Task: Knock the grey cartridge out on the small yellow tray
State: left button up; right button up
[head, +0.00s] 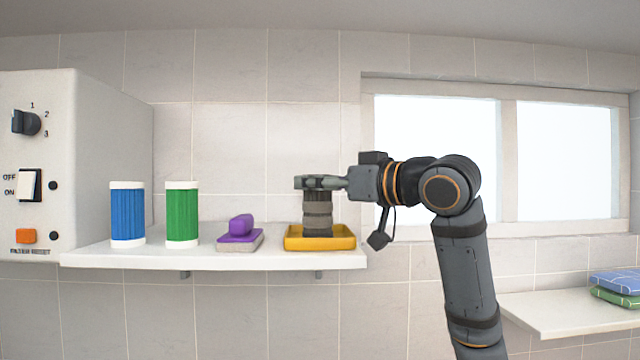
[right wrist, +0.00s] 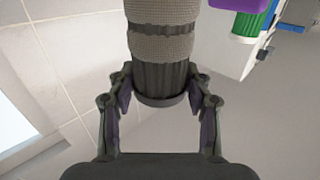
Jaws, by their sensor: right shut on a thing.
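The grey cartridge (head: 318,219) is upright at the small yellow tray (head: 330,244), within its rim in the head view. I cannot tell whether its lower end touches the tray floor. My right gripper (head: 312,182) is shut on the cartridge's top end, coming in from the right. In the right wrist view the cartridge (right wrist: 162,50) sits between the two fingers of the right gripper (right wrist: 160,95); it has a dark ribbed end and rough grey bands. My left gripper is not in view.
A purple-handled brush (head: 240,232), a green cartridge (head: 182,215) and a blue cartridge (head: 128,215) stand left on the white shelf (head: 200,259). A switch box (head: 75,150) is at far left. Folded towels (head: 615,285) lie on a lower right shelf (head: 560,315).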

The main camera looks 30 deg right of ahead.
notch_tip(320, 180, up, 2)
jog(key=shift+r+p, duration=0.1)
jog(key=shift+p, duration=0.65)
jog(key=shift+s, duration=0.1)
jog(key=shift+f+b, duration=1.45)
jog(key=shift+f, duration=0.1)
jog(key=shift+r+p, duration=1.45)
jog(key=shift+f, duration=0.1)
